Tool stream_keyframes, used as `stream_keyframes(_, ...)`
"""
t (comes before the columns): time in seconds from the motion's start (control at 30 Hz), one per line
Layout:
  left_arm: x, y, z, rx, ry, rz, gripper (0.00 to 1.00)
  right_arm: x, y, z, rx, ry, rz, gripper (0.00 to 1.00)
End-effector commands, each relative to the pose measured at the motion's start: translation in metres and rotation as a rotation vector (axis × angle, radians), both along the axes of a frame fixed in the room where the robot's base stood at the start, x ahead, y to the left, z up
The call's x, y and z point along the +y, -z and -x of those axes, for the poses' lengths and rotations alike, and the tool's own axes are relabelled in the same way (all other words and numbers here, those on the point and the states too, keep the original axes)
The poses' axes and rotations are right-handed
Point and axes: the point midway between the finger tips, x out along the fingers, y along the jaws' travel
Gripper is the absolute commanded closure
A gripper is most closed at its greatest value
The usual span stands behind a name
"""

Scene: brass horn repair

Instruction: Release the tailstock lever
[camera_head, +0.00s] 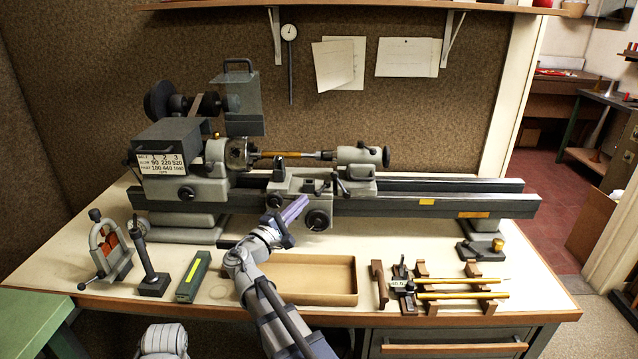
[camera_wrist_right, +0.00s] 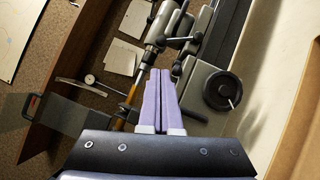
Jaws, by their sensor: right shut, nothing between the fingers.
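The lathe's grey tailstock (camera_head: 358,155) stands on the bed at the right end of a brass tube (camera_head: 282,154). A dark lever (camera_head: 342,186) with a round knob shows at the tailstock's front, close to the carriage; I cannot tell its exact setting. In the right wrist view the tailstock (camera_wrist_right: 160,24) is beyond my fingertips, with dark levers (camera_wrist_right: 178,42) beside it. My right gripper (camera_head: 303,202) has purple fingers, shut and empty, in front of the carriage, left of and below the tailstock and apart from it. It also shows in the wrist view (camera_wrist_right: 165,74).
The carriage handwheel (camera_head: 318,219) is close beside my right fingertips. An empty cardboard tray (camera_head: 345,299) lies under my right arm. Brass tubes on wooden rests (camera_head: 462,295) lie at the right. The bed (camera_head: 450,197) is clear right of the tailstock.

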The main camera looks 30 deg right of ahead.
Motion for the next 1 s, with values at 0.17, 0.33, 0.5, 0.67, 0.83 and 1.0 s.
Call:
stream_keyframes(0.17, 0.000, 0.000, 0.000, 0.000, 0.000, 0.000, 0.50, 0.000, 0.000, 0.000, 0.000, 0.000, 0.000, 1.00)
stream_keyframes(0.33, 0.000, -0.001, 0.000, 0.000, 0.000, 0.000, 0.50, -0.003, -0.001, -0.001, 0.000, 0.001, -0.001, 1.00)
stream_keyframes(0.5, 0.000, -0.006, 0.000, 0.000, 0.000, 0.000, 0.50, -0.022, -0.006, -0.011, 0.000, 0.003, -0.001, 1.00)
stream_keyframes(0.67, 0.000, -0.011, 0.000, 0.000, 0.000, 0.000, 0.50, -0.047, -0.011, -0.024, -0.001, 0.004, -0.002, 1.00)
stream_keyframes(0.83, 0.000, -0.016, 0.000, 0.000, 0.000, 0.000, 0.50, -0.070, -0.015, -0.035, -0.001, 0.002, -0.002, 1.00)
stream_keyframes(1.0, 0.000, -0.018, 0.000, 0.000, 0.000, 0.000, 0.50, -0.084, -0.017, -0.041, -0.001, 0.001, -0.001, 1.00)
